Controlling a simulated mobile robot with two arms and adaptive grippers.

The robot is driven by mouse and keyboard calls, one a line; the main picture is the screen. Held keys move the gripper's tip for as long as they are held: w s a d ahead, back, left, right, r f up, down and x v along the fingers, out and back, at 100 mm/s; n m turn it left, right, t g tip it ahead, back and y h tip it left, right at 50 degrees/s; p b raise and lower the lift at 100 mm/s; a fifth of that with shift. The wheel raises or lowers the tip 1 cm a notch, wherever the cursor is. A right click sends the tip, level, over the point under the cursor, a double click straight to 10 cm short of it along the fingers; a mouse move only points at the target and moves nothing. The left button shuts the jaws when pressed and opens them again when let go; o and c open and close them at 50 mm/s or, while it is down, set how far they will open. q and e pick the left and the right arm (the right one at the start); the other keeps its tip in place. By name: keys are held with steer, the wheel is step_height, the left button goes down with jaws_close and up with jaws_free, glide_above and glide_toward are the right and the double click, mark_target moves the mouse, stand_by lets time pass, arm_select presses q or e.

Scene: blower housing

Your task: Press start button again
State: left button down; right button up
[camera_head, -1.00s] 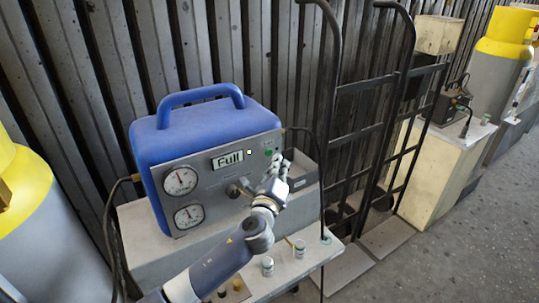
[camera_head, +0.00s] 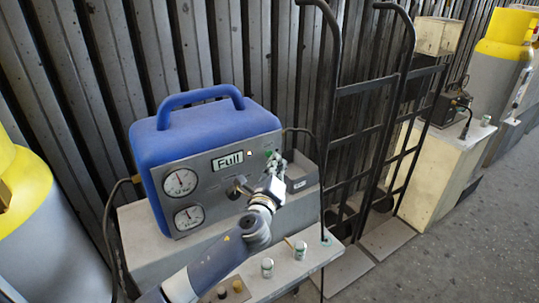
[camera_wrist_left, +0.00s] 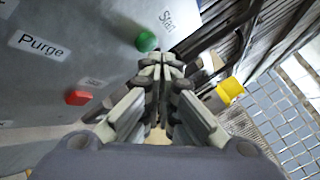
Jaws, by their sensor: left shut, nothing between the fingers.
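The green start button (camera_wrist_left: 147,41), beside a "Start" label, shows in the left wrist view, just above and left of my fingertips. In the head view the green button (camera_head: 269,153) shows just above the gripper. A red button (camera_wrist_left: 78,98) sits lower on the panel, left of the fingers. My left gripper (camera_head: 277,168) is shut and empty, close to the panel's right side; I cannot tell whether it touches the panel. My right gripper is not in view.
Two gauges (camera_head: 181,182) and a black knob (camera_head: 237,187) are on the panel. Small bottles (camera_head: 267,267) stand on the bench front. A black hand truck (camera_head: 335,140) stands to the right.

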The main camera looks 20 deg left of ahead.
arm_select(q)
steer(key=shift+w+a, duration=0.1)
stand_by(0.6)
steer(key=shift+w+a, duration=0.2)
steer(key=shift+a, duration=0.05)
stand_by(0.4)
steer(key=shift+d, duration=0.1)
steer(key=shift+s+d, duration=0.25)
steer(key=shift+s, duration=0.05)
steer(key=shift+d, duration=0.1)
steer(key=s+d, duration=0.2)
steer(key=s+d+p, duration=0.1)
steer(key=d, duration=0.1)
steer(key=shift+s+d, duration=0.3)
steer(key=shift+s, duration=0.05)
stand_by(0.3)
stand_by(0.5)
